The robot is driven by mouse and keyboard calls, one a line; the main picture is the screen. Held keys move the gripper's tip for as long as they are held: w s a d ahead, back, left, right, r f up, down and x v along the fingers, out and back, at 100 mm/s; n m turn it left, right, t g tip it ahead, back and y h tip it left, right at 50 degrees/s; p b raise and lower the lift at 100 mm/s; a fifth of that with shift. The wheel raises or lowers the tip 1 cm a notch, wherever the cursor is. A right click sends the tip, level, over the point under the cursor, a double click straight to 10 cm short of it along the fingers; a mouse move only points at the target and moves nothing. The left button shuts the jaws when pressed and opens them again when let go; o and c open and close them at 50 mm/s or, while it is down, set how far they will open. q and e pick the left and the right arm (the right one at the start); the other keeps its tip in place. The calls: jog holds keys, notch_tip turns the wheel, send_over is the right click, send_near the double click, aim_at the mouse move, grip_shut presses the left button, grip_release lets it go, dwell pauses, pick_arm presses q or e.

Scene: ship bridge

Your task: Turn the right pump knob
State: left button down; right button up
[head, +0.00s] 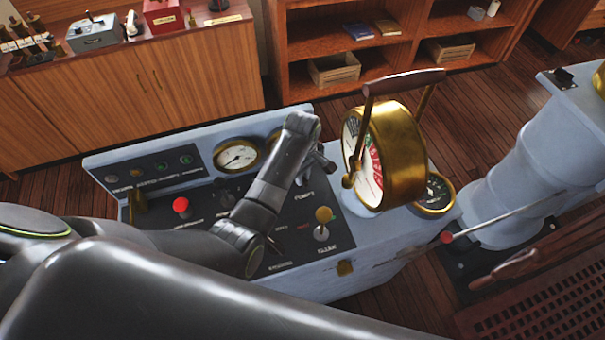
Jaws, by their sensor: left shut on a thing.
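The grey control console (345,272) stands in the middle of the head view, with a black panel on its top. My left arm reaches across it from the left. My left gripper (318,168) is low over the back right part of the panel, near a small white label that seems to read as pumps. It is shut on the right pump knob, which is mostly hidden by the gripper. Another small dark knob (227,198) sits on the panel left of my forearm. My right gripper is not in view.
A large brass telegraph dial (402,150) with a handle stands close to the right of my gripper. A red button (181,205) and a yellow-topped switch (323,214) rise from the panel. A brass gauge (236,157) is at the console's back.

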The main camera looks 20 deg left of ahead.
pick_arm(q)
jog(key=m, duration=0.6)
jog(key=shift+s+a, duration=0.2)
jog(key=shift+a, duration=0.05)
jog(key=shift+a+m, duration=0.15)
jog(key=shift+m, duration=2.05)
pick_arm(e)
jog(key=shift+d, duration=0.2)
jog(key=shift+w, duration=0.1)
pick_arm(q)
jog(key=c, duration=1.5)
grip_release()
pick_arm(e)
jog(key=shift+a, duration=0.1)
pick_arm(q)
jog(key=shift+o, duration=0.2)
